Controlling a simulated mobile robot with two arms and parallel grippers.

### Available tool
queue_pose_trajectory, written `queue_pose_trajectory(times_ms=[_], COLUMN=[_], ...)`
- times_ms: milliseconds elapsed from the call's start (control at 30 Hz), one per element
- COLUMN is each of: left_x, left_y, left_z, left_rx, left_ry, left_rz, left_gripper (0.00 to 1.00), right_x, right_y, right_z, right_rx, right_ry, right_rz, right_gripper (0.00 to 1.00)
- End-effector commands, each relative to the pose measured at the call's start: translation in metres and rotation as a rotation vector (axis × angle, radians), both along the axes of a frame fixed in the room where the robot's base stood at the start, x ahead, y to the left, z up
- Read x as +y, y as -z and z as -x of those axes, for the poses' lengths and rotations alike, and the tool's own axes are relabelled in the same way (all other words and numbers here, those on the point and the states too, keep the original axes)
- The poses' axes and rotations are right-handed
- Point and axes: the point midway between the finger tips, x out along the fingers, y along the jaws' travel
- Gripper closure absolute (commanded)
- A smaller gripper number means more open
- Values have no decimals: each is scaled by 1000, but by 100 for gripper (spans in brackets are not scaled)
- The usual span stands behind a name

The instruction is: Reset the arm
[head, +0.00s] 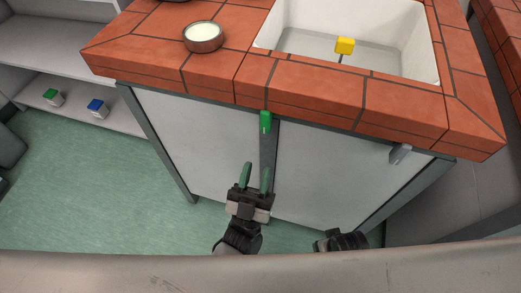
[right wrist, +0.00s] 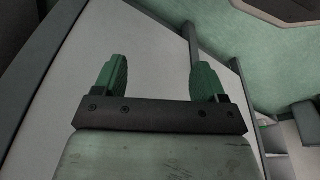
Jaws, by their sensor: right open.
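My left gripper (head: 255,172) is in the middle of the head view, in front of the white cabinet doors (head: 325,175). Its two green fingers are apart with nothing between them. My right gripper (right wrist: 156,78) shows in the right wrist view, its green fingers wide apart and empty. Pale panels and dark frame edges lie beyond it, with green floor at the upper right. In the head view a dark part of my right arm shows at the bottom, but its fingers cannot be made out there.
A tiled counter (head: 210,65) with a white sink (head: 420,50) stands above the cabinet. A yellow-topped piece (head: 344,46) is at the sink, a round bowl (head: 203,36) left of it. A green handle (head: 265,122) is above my left gripper. Green (head: 53,97) and blue (head: 97,108) blocks sit on a left shelf.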

Motion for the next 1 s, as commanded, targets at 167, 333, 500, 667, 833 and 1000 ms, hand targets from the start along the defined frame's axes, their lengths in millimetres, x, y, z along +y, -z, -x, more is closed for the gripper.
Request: queue_pose_trajectory(times_ms=[167,333,500,667,833,1000], left_x=[4,4,4,4,5,7], left_y=[13,15,15,15,16,40], left_z=[12,15,14,14,13,-5], left_rx=[-1,-1,-1,-1,11,187], left_ry=[0,0,0,0,2,32], left_rz=[0,0,0,0,-7,-104], left_gripper=[68,68,68,68,68,68], right_x=[0,0,0,1,0,0], right_y=[-7,-9,-9,-9,-8,-8], right_z=[-2,-2,-2,-2,-2,-3], right_rx=[-5,-5,-5,-6,-5,-5], right_ry=[1,1,1,1,1,1], right_rz=[0,0,0,0,0,0], right_gripper=[28,28,28,28,28,28])
